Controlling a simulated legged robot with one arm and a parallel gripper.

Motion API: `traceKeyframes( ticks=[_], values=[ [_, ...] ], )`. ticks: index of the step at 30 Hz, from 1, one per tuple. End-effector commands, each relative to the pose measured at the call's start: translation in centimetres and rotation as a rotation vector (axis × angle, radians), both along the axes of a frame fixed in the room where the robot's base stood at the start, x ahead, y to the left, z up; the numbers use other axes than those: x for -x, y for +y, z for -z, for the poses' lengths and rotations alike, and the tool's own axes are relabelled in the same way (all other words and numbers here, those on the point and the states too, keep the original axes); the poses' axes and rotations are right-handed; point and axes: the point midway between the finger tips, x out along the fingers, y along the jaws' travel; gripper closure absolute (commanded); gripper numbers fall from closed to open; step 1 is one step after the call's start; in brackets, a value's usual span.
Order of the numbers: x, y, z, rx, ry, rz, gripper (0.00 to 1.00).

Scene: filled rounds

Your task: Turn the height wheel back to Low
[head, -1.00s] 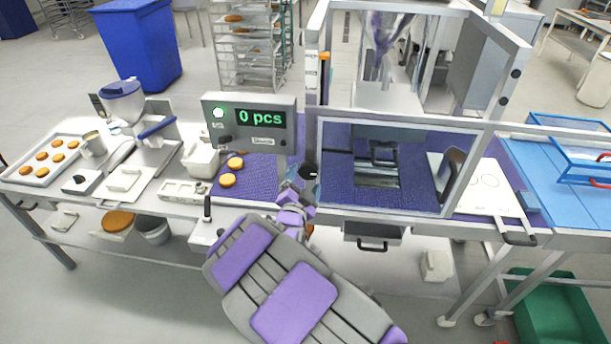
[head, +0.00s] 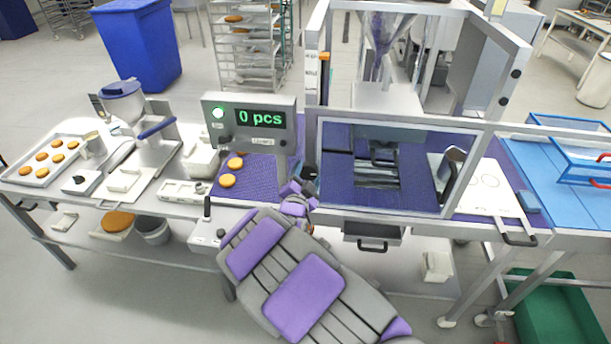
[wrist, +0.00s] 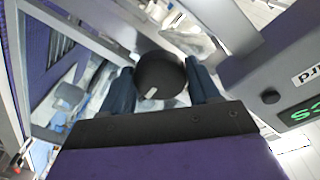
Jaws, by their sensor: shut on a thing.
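The height wheel (wrist: 160,78) is a round black knob with a short pale mark near its lower edge. In the wrist view it sits between the two dark blue fingers of my gripper (wrist: 161,70), one on each side, and the gripper is shut on it. In the head view my gripper (head: 300,192) is at the left post of the clear-walled machine (head: 312,140), just right of the display. It largely hides the wheel there. No Low marking is readable in either view.
A display box (head: 249,122) reading "0 pcs" with a green lamp stands close left of my gripper. Round orange-brown patties (head: 228,180) lie on the purple belt (head: 262,178). A paddle-like plate (head: 490,190) lies to the right.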

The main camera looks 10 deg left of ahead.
Motion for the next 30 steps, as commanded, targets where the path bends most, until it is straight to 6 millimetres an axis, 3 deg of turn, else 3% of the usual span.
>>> traceKeyframes(
  ticks=[7, 19, 30],
  values=[
    [0.01, -0.06, 0.07, 0.000, 0.001, 0.001, 0.69],
    [0.04, -0.06, 0.07, 0.079, -0.003, 0.001, 0.70],
    [0.02, -0.12, -0.06, 0.373, -0.028, 0.001, 0.70]
  ],
)
